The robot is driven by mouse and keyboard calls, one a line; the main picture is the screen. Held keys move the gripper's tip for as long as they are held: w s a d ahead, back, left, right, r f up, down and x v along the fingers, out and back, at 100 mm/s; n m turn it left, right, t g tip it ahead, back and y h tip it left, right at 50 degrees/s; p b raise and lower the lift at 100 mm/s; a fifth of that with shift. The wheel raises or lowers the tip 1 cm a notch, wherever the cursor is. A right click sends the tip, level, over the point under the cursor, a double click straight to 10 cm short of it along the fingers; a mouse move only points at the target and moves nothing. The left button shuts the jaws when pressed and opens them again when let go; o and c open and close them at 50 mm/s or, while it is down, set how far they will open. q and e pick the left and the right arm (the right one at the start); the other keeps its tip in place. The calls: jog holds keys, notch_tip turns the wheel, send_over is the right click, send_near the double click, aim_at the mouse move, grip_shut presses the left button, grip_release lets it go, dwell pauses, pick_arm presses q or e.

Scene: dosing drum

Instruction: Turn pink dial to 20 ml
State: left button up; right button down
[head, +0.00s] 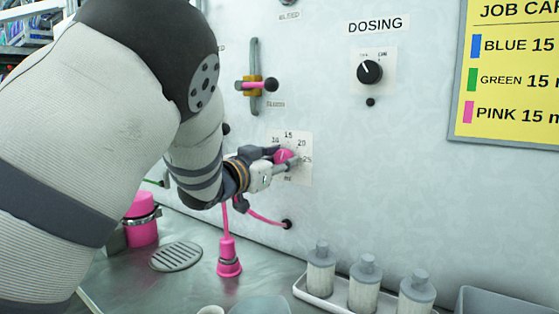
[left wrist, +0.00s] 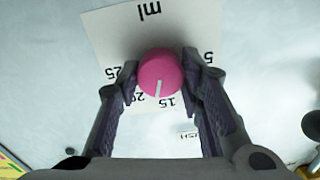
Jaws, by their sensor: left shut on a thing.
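The pink dial (head: 283,156) sits on a white scale plate (head: 305,174) on the upright panel, with 10, 15, 20 and 25 readable around it. My left gripper (head: 286,159) is shut on the dial. In the left wrist view the dial (left wrist: 160,72) sits between the two fingers (left wrist: 160,82), one on each side. The scale appears upside down there. The dial's white mark points down in that view, between 15 and 20. The 10 is hidden there. My right gripper is not in view.
A slider with a dark knob (head: 271,85) and a black DOSING knob (head: 369,72) are on the panel. A yellow job card (head: 505,75) hangs at the right and reads PINK 15. Grey-capped bottles (head: 364,285) stand in a tray.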

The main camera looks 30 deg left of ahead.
pick_arm(q)
jog(key=m, duration=0.4)
jog(key=shift+m, duration=0.4)
dwell(0.4)
jog(key=o, duration=1.2)
jog(key=s, duration=0.4)
jog(key=s+a, duration=0.1)
jog(key=s, duration=0.7)
jog(key=shift+a, duration=0.35)
